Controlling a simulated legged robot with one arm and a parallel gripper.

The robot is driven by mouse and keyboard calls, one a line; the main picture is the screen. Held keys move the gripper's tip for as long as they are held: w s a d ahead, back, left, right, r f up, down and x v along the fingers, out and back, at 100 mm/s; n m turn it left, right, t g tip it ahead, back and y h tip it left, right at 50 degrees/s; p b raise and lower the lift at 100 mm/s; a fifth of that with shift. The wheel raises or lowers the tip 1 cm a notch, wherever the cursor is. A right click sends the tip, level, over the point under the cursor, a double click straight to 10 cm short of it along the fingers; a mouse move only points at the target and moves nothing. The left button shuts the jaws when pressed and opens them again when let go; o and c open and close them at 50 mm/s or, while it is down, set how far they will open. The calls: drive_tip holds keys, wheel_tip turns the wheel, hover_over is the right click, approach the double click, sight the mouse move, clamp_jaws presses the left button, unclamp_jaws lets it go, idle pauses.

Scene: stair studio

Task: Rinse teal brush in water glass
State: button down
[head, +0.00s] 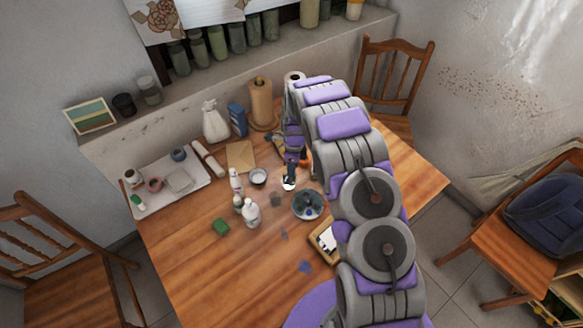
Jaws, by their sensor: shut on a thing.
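My gripper (290,172) points down over the back middle of the wooden table (200,262). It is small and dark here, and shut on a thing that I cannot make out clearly. A small white and black shape (289,184) shows right at its tip; I cannot tell whether it is a vessel. No teal brush can be told apart at this size, and my arm hides part of the table. A faint greyish, see-through shape (275,199) in front may be a glass; I cannot tell.

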drive_tip(key=shift+s+d+f, duration=0.1)
drive_tip(key=shift+s+f, duration=0.5)
drive_tip(key=shift+s, duration=0.1)
drive_tip(key=shift+w+r+p, duration=0.25)
drive_tip(key=shift+w+r, duration=0.1)
drive_tip(key=shift+r, duration=0.35)
drive_tip(key=shift+w+r+p, duration=0.2)
drive_tip(key=shift+w+r, duration=0.15)
drive_tip(key=shift+r, duration=0.35)
drive_tip(key=shift+w+r+p, duration=0.15)
drive_tip(key=shift+r+p, duration=0.2)
drive_tip(key=shift+r, duration=2.1)
drive_tip(key=shift+r+p, duration=0.95)
drive_tip(key=shift+r, duration=1.6)
